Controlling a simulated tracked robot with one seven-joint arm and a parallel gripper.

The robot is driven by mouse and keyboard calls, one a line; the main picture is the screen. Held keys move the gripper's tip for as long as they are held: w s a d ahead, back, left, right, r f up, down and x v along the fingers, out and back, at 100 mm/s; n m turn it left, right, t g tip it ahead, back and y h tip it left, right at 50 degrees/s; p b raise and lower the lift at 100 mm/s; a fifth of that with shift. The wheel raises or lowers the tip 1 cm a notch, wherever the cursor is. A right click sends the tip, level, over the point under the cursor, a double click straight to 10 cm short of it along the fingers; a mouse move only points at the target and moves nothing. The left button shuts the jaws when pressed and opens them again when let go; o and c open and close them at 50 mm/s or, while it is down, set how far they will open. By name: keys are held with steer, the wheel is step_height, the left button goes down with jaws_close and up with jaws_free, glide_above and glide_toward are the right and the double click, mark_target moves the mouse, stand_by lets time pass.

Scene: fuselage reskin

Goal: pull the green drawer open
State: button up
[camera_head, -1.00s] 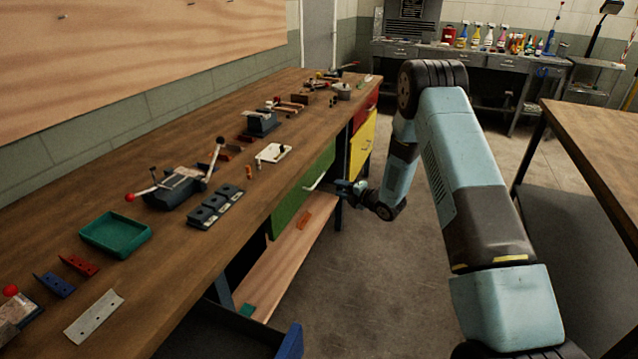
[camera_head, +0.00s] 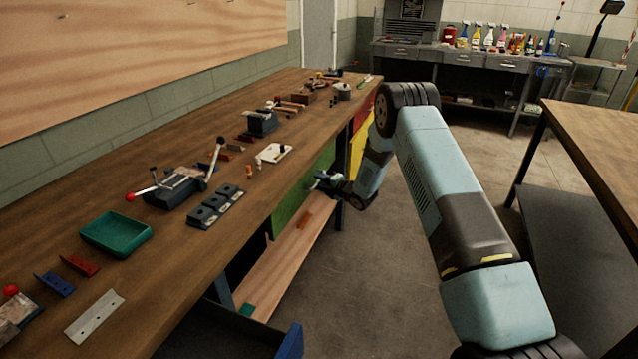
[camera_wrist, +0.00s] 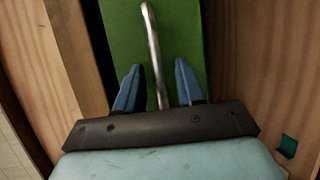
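The green drawer (camera_head: 290,204) is a green front under the near side of the long wooden bench. It also fills the upper middle of the wrist view (camera_wrist: 183,55). Its metal bar handle (camera_wrist: 153,50) runs lengthwise between my gripper's two blue fingers. My gripper (camera_wrist: 156,85) is open, with a gap on each side of the handle. In the head view my gripper (camera_head: 318,180) is at the drawer front and hides most of the handle there. I cannot tell how far the drawer is out; its front looks about level with the bench side.
A yellow drawer (camera_head: 360,150) lies just beyond, partly behind my arm. A wooden shelf (camera_head: 285,262) runs below the green drawer. A blue-edged open drawer (camera_head: 291,342) juts out in the foreground. The floor (camera_head: 385,260) right of the bench is clear up to another table (camera_head: 590,140).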

jaws_close()
stand_by(0.5)
